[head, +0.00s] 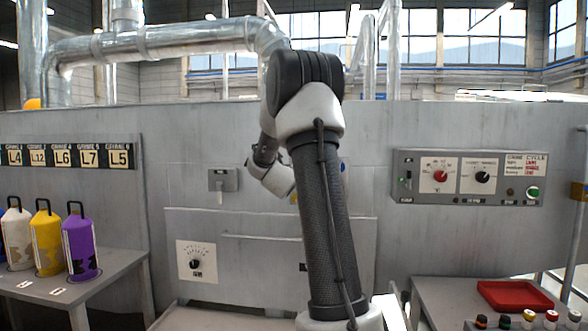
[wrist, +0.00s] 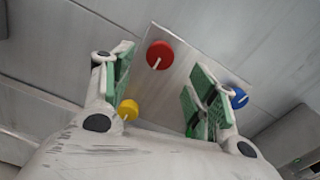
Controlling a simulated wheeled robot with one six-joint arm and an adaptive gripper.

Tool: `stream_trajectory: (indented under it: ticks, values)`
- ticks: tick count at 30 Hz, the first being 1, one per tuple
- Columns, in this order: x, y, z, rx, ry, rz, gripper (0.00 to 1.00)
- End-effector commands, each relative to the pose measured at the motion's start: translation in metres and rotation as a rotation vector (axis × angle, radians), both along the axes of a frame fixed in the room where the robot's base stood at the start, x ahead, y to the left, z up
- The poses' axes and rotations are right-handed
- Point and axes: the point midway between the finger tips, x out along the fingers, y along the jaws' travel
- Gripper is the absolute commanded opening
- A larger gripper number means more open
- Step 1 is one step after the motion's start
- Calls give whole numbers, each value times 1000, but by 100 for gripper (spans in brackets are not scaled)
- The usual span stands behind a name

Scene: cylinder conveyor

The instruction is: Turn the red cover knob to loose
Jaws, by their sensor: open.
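The red cover knob (wrist: 160,54) shows in the wrist view on a pale plate, round with a white pointer line slanting to its lower left. A yellow knob (wrist: 128,109) and a blue knob (wrist: 239,97) are on the same panel. My gripper (wrist: 163,78) is open, its green-padded fingers apart on either side of the line to the red knob. Nothing is between the pads, and I cannot tell the distance left to the knob. In the head view my arm hides the red knob and the fingers; edges of the yellow knob (head: 294,198) and blue knob (head: 343,167) show beside it.
A control panel (head: 400,198) with another red dial (head: 440,175) and a black dial is on the right. A dial plate (head: 196,262) is lower left. Bottles stand on a left table (head: 120,262); a red tray (head: 515,296) is on the right table.

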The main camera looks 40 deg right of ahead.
Motion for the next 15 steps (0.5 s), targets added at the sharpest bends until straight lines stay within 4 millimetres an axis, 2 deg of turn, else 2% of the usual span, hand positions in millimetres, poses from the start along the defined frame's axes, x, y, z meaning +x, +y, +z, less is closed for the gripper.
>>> stream_trajectory:
  ticks: [9, 15]
  values:
    - [32, -38, -2, 3, 0, 1, 58]
    - [46, -54, -1, 2, 2, 2, 58]
